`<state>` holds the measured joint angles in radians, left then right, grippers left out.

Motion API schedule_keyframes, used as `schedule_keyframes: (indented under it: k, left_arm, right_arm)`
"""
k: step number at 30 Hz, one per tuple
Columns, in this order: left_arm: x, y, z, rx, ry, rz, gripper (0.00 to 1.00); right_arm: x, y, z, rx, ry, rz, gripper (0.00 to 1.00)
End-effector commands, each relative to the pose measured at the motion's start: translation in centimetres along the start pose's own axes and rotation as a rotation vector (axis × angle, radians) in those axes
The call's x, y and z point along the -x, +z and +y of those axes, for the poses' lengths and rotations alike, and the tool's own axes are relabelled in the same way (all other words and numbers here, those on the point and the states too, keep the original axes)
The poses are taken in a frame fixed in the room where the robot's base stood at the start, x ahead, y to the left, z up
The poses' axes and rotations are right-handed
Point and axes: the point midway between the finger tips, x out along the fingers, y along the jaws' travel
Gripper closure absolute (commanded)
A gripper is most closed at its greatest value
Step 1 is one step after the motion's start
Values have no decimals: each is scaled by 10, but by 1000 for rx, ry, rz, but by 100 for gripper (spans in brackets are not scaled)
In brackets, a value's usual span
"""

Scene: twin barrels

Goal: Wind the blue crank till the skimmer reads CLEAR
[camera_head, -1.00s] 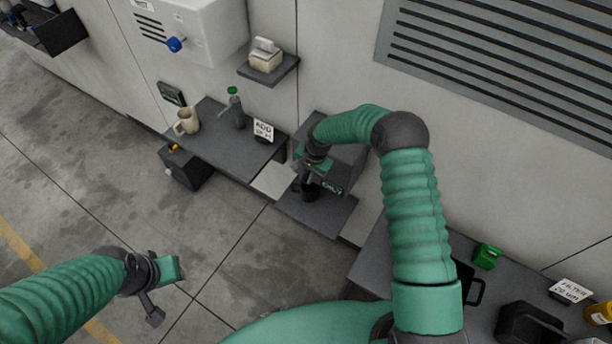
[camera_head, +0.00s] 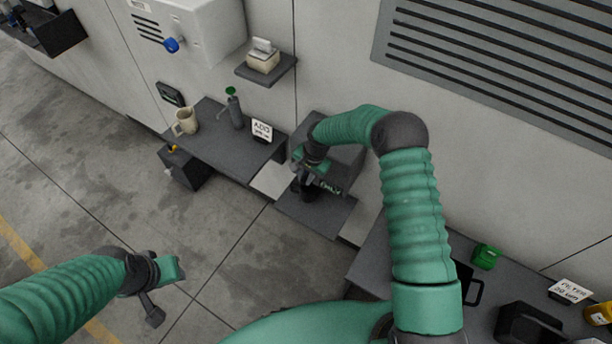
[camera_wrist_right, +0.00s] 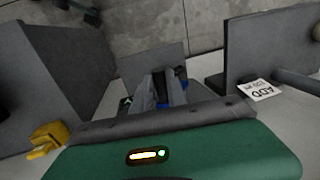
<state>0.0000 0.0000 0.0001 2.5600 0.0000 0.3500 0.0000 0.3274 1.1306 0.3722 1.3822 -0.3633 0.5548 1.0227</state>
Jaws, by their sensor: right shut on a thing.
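My right gripper (camera_head: 306,188) reaches down to a dark stand by the wall in the head view. In the right wrist view its grey fingers (camera_wrist_right: 163,88) are shut on a blue part, which shows between and beside them. I take this for the blue crank (camera_wrist_right: 162,94); its arm and shaft are mostly hidden by the fingers. My left gripper (camera_head: 158,290) hangs over bare floor, away from everything; its finger gap is not clear. A small dark display (camera_head: 171,93) is on the wall, its text unreadable. No CLEAR reading is legible.
A grey bench (camera_head: 225,140) holds a beige jug (camera_head: 185,121), a bottle (camera_head: 235,108) and an ADD card (camera_head: 261,131). A white wall box (camera_head: 195,30) has a blue knob (camera_head: 171,45). A green block (camera_head: 486,256) sits on the right bench. Floor at left is open.

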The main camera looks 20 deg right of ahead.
Motion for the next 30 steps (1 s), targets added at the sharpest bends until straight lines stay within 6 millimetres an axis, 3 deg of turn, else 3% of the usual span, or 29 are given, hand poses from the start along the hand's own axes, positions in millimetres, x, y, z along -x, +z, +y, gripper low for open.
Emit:
schedule_keyframes:
  k: [30]
  left_arm:
    - [-2, 0, 0, 0, 0, 0, 64]
  right_arm:
    - [2, -9, 4, -3, -36, 15, 100]
